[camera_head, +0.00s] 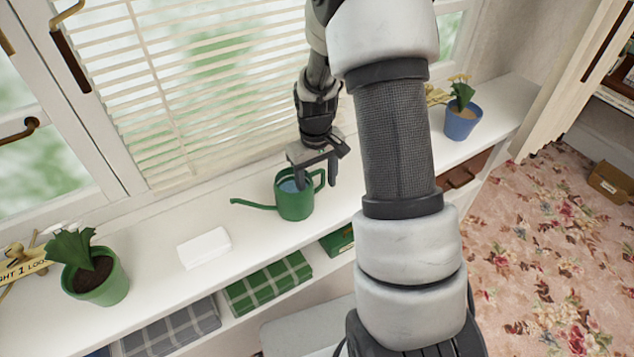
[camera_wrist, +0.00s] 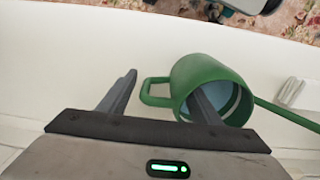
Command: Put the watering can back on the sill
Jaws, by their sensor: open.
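The green watering can (camera_head: 296,206) stands upright on the white sill (camera_head: 150,235), its spout pointing left and its handle on the right in the head view. My gripper (camera_head: 317,183) is right over the can with its fingers pointing down. In the wrist view, my gripper (camera_wrist: 165,82) is open. One finger overlaps the mouth of the can (camera_wrist: 216,68), and the other is outside, beyond the handle. The handle side lies between the fingers. I cannot tell whether either finger touches the can.
A white block (camera_head: 204,248) lies on the sill left of the can. A green pot with a plant (camera_head: 97,278) stands farther left, and a blue pot (camera_head: 461,121) stands at the right. Blinds (camera_head: 200,85) hang behind. Boxes (camera_head: 268,284) fill the shelf below.

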